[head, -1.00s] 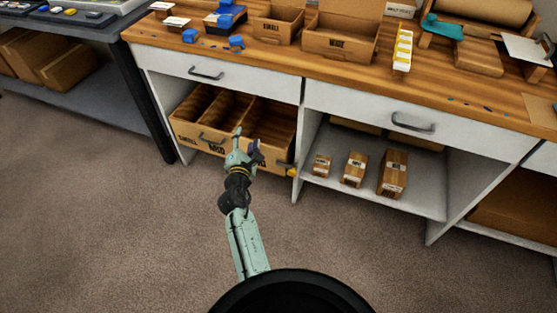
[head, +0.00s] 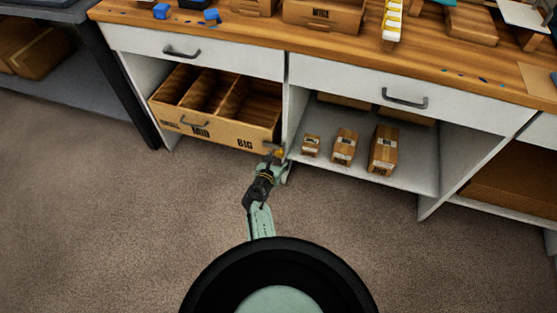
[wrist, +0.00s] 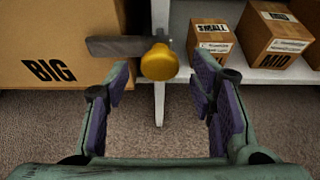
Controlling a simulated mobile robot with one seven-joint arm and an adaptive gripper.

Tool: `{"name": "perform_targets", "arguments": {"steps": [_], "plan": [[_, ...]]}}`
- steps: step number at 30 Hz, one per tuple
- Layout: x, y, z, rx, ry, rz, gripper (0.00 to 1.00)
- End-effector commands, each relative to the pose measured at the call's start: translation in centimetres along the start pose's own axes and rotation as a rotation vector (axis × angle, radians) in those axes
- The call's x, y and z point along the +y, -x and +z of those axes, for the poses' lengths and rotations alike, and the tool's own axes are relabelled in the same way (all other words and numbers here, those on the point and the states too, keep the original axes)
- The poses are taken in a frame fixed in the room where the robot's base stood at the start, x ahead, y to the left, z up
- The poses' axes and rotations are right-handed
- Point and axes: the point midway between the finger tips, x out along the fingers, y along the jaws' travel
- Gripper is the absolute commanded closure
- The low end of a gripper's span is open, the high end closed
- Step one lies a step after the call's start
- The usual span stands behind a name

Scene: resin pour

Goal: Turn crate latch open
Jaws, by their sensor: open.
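The crate (head: 222,133) is a brown box with three compartments on the lower left shelf, its front marked MID and BIG. It also fills the upper left of the wrist view (wrist: 50,35). The latch has a yellow knob (wrist: 159,62) and a flat grey bar (wrist: 118,46) that lies about level across the crate's right front edge. In the head view the knob (head: 279,153) is small at the crate's lower right corner. My gripper (wrist: 160,78) is open, its fingers to either side of the knob with gaps; contact is not visible. It also shows in the head view (head: 272,158).
A white upright panel (head: 289,120) stands just right of the latch. Beyond it, small cartons marked SMALL (wrist: 212,42) and MID (wrist: 270,40) stand on a shelf. A drawer with a handle (head: 183,52) is above the crate. The carpet in front is clear.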

Motion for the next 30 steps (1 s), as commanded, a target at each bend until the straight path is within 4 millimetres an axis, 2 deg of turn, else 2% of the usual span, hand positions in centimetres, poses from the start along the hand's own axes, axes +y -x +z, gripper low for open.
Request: {"name": "perform_targets", "arguments": {"steps": [4,14,30], "plan": [[0.01,-1.26,-0.08,0.000,-0.002,0.000,0.50],[0.01,-1.45,0.09,0.000,-0.002,0.000,0.50],[0.00,-1.43,0.07,0.000,-0.002,0.000,0.86]]}}
